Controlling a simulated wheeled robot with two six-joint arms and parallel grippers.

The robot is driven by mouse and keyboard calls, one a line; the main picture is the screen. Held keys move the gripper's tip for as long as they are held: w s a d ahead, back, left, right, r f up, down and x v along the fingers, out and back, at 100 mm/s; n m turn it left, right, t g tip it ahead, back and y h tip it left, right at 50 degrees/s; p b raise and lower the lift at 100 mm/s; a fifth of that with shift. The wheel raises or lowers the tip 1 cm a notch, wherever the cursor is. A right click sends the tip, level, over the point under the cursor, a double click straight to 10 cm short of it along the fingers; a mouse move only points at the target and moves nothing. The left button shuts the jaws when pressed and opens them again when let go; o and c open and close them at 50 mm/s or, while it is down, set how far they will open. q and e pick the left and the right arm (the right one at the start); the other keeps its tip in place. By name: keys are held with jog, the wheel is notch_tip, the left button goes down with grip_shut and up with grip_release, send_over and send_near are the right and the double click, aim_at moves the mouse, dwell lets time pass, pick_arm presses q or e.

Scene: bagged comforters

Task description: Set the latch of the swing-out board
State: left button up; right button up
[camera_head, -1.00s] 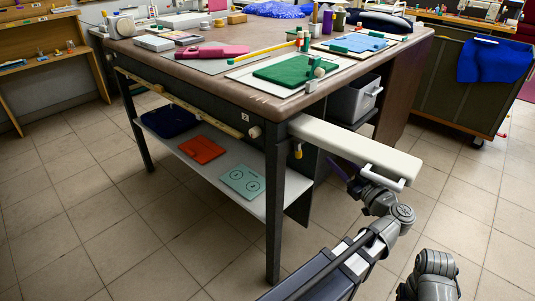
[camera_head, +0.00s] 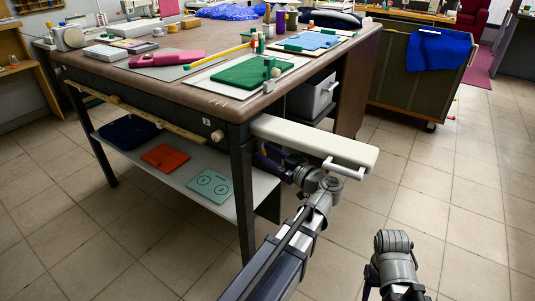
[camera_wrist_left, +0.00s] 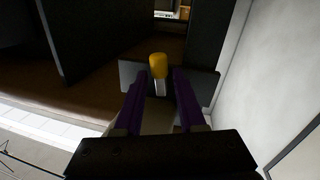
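The swing-out board (camera_head: 315,143) is a long cream panel with a white handle (camera_head: 343,169), jutting out to the right from the table corner. Its latch (camera_wrist_left: 158,66) has a yellow knob on a pale stem and shows in the left wrist view; the gripper hides it in the head view. My left gripper (camera_head: 265,155) is under the board, near the table leg. In the left wrist view its two purple fingers (camera_wrist_left: 160,78) are apart, with the latch between their tips; I see no clear contact. My right arm is at the lower right, its fingers mostly hidden.
The brown worktable (camera_head: 170,78) holds a green cloth on a white board and several tools. A lower shelf (camera_head: 238,208) carries folded cloths. A grey bin (camera_head: 313,97) sits beneath the table. A dark cart (camera_head: 415,80) stands behind. The floor to the right is open.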

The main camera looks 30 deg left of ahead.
pick_arm(q)
jog(key=shift+a, duration=0.1)
grip_shut()
dwell(0.3)
jog(key=shift+w, duration=0.1)
